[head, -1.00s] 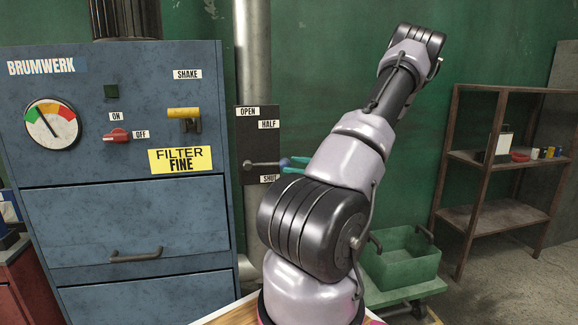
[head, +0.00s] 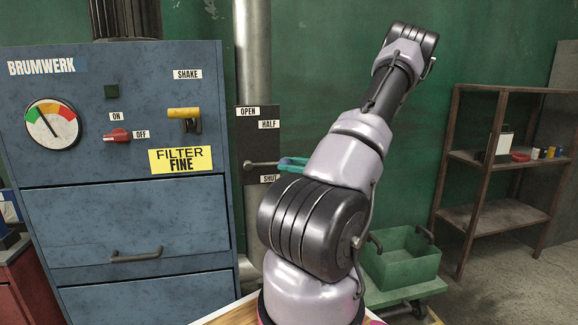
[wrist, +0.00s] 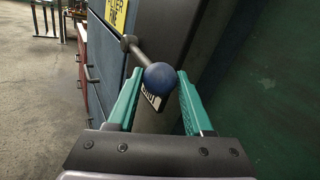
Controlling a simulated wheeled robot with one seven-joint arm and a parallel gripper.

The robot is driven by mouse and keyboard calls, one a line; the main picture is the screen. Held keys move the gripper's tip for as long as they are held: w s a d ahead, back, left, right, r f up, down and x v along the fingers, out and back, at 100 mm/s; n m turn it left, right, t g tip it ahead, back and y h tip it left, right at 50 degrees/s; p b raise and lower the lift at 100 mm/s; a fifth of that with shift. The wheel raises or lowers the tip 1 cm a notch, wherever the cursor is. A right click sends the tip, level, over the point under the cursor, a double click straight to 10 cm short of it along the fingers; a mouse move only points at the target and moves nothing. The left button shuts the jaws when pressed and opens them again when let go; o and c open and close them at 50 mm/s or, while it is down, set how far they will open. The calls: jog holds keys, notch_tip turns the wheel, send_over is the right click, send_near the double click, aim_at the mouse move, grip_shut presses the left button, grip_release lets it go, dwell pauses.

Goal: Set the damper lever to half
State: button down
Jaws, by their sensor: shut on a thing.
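The damper lever (head: 262,164) is a thin metal rod on a dark plate (head: 245,140) labelled OPEN, HALF and SHUT from top to bottom. It points right, roughly level, below the HALF label (head: 269,124) and a little above the SHUT label (head: 269,179). In the wrist view the rod (wrist: 138,49) ends in a blue ball knob (wrist: 160,77). My gripper (head: 292,162) has teal fingers and is shut on this knob, one finger on each side. It also shows in the wrist view (wrist: 160,73). In the head view the fingers hide the knob.
A blue filter cabinet (head: 125,220) with a gauge, a red switch and a yellow handle stands left of the plate. A metal pipe (head: 254,60) runs behind the plate. A green bin (head: 402,262) on a cart and a brown shelf (head: 490,215) stand to the right.

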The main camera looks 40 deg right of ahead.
jog(key=shift+r+n+g+h, duration=0.3)
jog(key=shift+r+n+g, duration=0.1)
jog(key=shift+r, duration=0.4)
jog(key=shift+c, duration=1.5)
grip_release()
jog(key=v, duration=1)
jog(key=shift+s+d, duration=0.2)
jog(key=shift+s, duration=0.1)
jog(key=shift+r, duration=0.1)
